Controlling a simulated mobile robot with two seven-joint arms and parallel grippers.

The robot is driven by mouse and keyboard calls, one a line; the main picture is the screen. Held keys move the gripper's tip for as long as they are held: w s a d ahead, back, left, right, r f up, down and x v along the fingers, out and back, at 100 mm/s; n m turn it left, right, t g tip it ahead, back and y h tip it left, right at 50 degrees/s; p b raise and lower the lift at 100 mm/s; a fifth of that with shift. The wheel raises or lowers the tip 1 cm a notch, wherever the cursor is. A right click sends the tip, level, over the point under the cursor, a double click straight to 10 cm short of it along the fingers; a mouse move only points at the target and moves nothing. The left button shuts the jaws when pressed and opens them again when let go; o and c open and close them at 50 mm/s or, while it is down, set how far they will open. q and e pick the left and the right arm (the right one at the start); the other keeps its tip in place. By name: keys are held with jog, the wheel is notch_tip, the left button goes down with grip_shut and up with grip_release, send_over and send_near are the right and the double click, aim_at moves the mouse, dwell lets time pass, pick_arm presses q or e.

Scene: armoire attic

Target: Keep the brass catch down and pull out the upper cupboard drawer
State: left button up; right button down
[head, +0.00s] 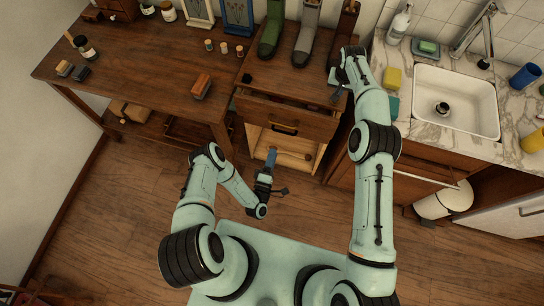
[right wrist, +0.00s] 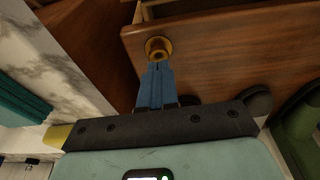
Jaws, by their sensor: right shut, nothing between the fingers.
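The wooden cupboard's upper drawer front (head: 290,117) is in the middle of the head view, with a dark handle (head: 285,127) on it. A narrow gap shows behind its top edge. The round brass catch (right wrist: 158,49) sits on brown wood in the right wrist view. My right gripper (right wrist: 157,68) is shut and empty, with its blue fingertips at the catch's near edge; whether they press it is unclear. My left gripper (head: 271,157) is in front of the cupboard, below the handle and apart from it. Its blue fingers overlap in view, so their opening is unclear.
A pale wooden compartment (head: 288,146) lies open below the drawer front. Several boots, including a green one (head: 270,32), stand on top behind. A workbench (head: 140,62) is at left; a sink (head: 455,100) in a marble counter is at right. The floor before the cupboard is clear.

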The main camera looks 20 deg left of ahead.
jog(key=shift+r, duration=2.6)
